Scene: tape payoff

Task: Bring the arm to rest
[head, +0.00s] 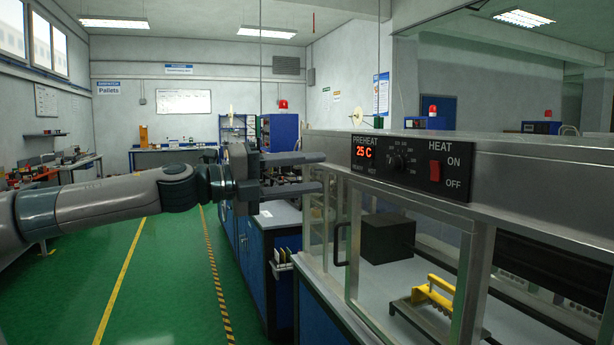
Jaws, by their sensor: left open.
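My left arm (110,200) comes in from the left and reaches out nearly level. My left gripper (322,173) is open, with one finger above the other, and nothing shows between the fingers. It points right, toward the metal-framed machine, just left of the control panel (410,166). The panel shows PREHEAT 25 C in red, a dial and a red HEAT switch (435,171). I cannot tell whether the fingers touch the machine's frame. My right gripper is not in view.
The machine's frame (469,280) fills the right side. Inside are a black box (387,238) and a yellow handle (432,293) on a plate. Blue cabinets (262,262) stand behind the gripper. The green floor (165,280) at left is open, with yellow lines.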

